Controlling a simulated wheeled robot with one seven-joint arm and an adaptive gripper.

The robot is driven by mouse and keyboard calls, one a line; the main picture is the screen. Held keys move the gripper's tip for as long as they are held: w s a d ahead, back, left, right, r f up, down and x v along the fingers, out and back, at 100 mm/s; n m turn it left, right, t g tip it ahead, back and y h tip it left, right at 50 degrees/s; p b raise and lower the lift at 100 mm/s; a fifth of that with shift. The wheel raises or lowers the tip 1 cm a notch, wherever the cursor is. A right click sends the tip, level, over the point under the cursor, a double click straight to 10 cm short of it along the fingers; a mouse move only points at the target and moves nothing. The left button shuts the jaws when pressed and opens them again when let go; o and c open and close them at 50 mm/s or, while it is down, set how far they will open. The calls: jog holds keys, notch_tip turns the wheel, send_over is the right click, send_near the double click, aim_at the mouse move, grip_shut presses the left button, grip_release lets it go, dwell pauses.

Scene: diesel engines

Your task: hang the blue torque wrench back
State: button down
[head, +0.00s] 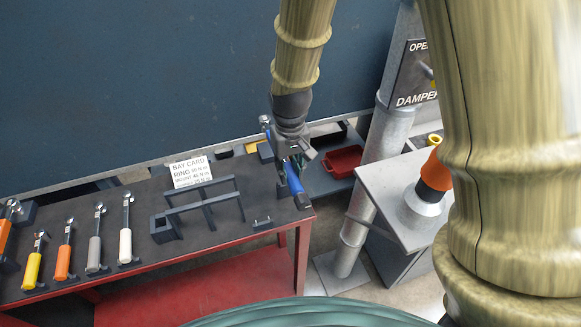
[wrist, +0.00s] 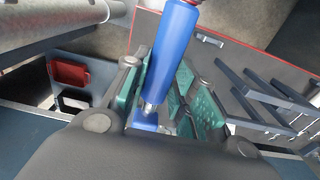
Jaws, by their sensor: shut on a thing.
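The blue torque wrench (head: 294,181) is in my gripper (head: 298,162), above the right end of the dark-topped workbench (head: 228,224). Its blue handle points down toward the bench's right edge in the head view. In the wrist view the blue handle (wrist: 172,50) runs up between the green-padded fingers of my gripper (wrist: 165,98), which are shut on it. The wrench's far end is cut off there. A dark rack frame (head: 206,205) stands on the bench, left of my gripper. A small bracket (head: 262,222) sits near the bench's right front.
White (head: 126,243), grey (head: 95,252), orange (head: 64,260) and yellow (head: 33,268) wrenches lie in a row at left. A bay card (head: 191,172) stands behind the rack. A red tray (head: 344,161), a pipe (head: 365,190) and a grey stand (head: 395,205) are at right.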

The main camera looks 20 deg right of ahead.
jog(key=shift+f+b, duration=0.95)
jog(key=shift+f, duration=0.35)
notch_tip(320, 180, down, 4)
jog(key=shift+f+b, duration=0.25)
jog(key=shift+b, duration=0.55)
jog(key=shift+f, duration=0.6)
dwell(0.6)
jog(key=c, duration=1.1)
grip_release()
jog(key=shift+o, duration=0.3)
jog(key=shift+o, duration=1.2)
jog(key=shift+r+p, duration=2.05)
jog(key=shift+r, duration=0.1)
